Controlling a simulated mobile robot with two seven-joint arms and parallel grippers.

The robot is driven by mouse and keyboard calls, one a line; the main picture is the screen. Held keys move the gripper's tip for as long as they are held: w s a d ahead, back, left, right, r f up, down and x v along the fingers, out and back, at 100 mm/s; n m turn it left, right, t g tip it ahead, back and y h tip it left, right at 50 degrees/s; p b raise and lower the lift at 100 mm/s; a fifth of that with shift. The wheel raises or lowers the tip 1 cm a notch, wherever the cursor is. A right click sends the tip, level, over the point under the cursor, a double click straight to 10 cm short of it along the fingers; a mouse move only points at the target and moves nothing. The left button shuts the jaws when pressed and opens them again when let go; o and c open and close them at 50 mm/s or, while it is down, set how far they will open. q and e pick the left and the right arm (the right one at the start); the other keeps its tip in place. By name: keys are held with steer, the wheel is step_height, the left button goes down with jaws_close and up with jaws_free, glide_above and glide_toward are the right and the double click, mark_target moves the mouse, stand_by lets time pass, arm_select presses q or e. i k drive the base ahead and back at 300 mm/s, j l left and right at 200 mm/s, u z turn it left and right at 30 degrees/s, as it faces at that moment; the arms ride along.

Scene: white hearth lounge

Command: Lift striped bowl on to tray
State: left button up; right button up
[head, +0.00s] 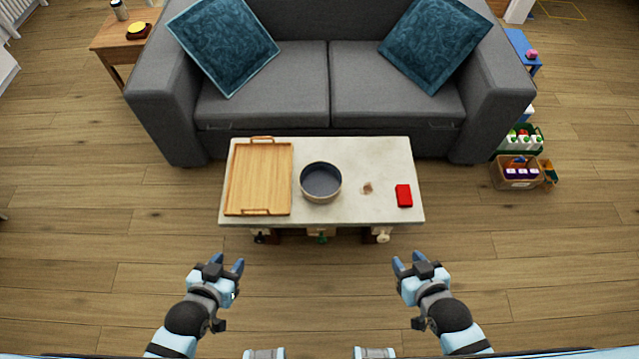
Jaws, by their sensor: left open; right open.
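A round bowl (321,183) with a dark inside and a light rim stands upright near the middle of the pale coffee table (345,218); stripes cannot be made out. The wooden tray (259,178) lies flat on the table to the left of the bowl, its handles at the far and near ends. The tray is empty and a small gap parts it from the bowl. My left gripper (227,264) is open and empty, in front of the table's near left edge. My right gripper (409,264) is open and empty, in front of the near right edge.
A red box (404,195) and a small brown item (367,188) lie on the table right of the bowl. A grey sofa (330,85) stands close behind the table. Crates (517,172) sit on the floor at right. The floor before the table is clear.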

mark_target(321, 182)
steer(key=i+l, duration=0.4)
steer(key=l, duration=0.15)
steer(key=i+l+u, duration=0.2)
steer(key=u, duration=0.25)
steer(key=i+l+u, duration=0.1)
steer(key=l+u, duration=0.3)
steer(key=u, duration=0.75)
